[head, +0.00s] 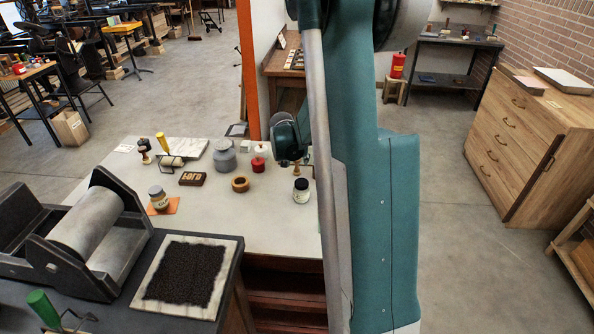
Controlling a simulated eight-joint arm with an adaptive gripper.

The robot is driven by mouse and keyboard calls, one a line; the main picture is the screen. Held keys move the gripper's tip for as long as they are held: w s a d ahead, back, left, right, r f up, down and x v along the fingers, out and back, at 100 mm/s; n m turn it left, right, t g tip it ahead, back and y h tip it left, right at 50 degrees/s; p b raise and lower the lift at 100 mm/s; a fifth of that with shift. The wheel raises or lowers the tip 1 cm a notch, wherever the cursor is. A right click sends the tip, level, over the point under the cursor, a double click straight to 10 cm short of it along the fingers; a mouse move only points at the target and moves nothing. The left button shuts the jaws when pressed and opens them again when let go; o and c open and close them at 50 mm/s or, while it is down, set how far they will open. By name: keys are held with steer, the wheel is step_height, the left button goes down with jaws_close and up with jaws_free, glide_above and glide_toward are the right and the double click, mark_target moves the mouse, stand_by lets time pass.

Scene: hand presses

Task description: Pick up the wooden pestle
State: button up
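A small light-wood piece (296,169), which looks like the pestle, shows just below my gripper (297,159) at the right part of the pale table. Its outline is partly hidden by my gripper and arm. My gripper points down over it. The fingers are small and dark here, so I cannot tell whether they touch it or are closed. A dark-and-light wooden handled piece (145,152) stands at the table's left.
The pale table (275,215) also holds a wooden ring (240,184), a grey pot (224,157), a red jar (259,158), a dark jar (301,191), a type block (192,179) and a small jar (158,197). A roller press (90,235) stands front left. My arm hides the table's right side.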

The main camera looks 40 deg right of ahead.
stand_by(0.5)
steer(key=c, duration=1.1)
steer(key=shift+o, duration=0.2)
steer(key=shift+r, duration=0.1)
steer(key=shift+r+p, duration=1.25)
steer(key=shift+r, duration=3.7)
